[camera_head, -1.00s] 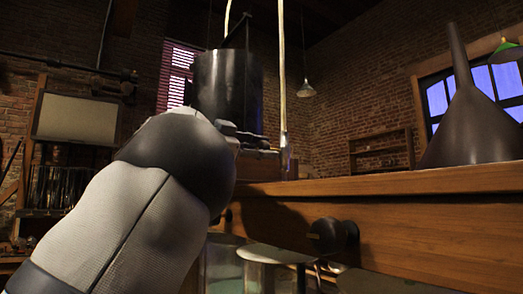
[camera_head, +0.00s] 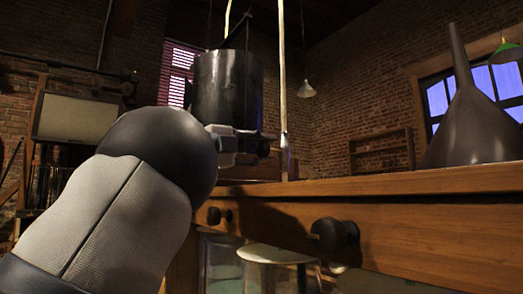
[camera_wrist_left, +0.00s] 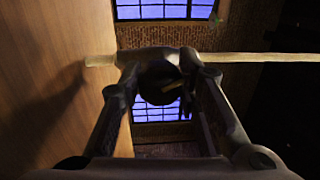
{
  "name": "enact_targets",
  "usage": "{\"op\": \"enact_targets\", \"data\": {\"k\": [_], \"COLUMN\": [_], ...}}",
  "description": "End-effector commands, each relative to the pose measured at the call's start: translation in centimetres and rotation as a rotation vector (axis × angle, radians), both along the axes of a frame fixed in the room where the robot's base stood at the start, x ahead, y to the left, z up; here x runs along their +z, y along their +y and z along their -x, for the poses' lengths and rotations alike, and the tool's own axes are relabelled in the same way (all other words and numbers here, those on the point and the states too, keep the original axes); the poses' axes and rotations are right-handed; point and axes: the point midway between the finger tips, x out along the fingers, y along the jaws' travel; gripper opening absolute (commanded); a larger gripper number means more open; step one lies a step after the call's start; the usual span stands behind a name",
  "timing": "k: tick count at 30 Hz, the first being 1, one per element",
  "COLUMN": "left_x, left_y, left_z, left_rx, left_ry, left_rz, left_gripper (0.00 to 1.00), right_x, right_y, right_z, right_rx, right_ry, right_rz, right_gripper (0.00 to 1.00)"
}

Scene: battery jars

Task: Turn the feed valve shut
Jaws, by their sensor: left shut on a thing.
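The dark cylindrical tank (camera_head: 228,88) stands upright behind my left arm in the head view. My left gripper (camera_head: 266,143) is at the tank's lower right, just left of a pale vertical rod (camera_head: 283,80). In the left wrist view my left gripper (camera_wrist_left: 160,72) is shut on a dark rounded part (camera_wrist_left: 160,88), which appears to be the feed valve. Its shape and turned position are hard to tell there, and my wrist and fingers hide most of it in the head view. My right gripper is not in view.
A wooden bench (camera_head: 420,183) runs along the right, with a black knob (camera_head: 334,236) on its front. A dark funnel (camera_head: 470,125) stands on top. Glass jars (camera_head: 272,254) sit below the bench front. The pale rod (camera_wrist_left: 265,57) passes close beyond my fingers.

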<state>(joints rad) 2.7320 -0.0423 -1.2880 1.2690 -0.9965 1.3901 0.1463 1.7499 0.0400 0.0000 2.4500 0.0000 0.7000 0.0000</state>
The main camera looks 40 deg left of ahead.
Motion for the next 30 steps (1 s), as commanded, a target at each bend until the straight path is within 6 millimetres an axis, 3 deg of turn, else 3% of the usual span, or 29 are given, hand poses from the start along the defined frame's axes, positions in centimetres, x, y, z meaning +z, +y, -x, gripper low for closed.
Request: {"op": "enact_targets", "data": {"k": [15,30], "left_x": [0.15,0.23], "left_y": [0.05,0.01], "left_z": [0.02,0.04], "left_rx": [0.001,0.001], "left_ry": [-0.107,-0.138], "left_rz": [-0.363,-0.468], "left_gripper": [0.02,0.02], "right_x": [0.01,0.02], "right_y": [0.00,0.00], "right_z": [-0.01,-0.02], "right_rx": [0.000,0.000], "right_ry": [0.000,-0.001], "right_rz": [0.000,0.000], "right_gripper": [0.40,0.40]}}
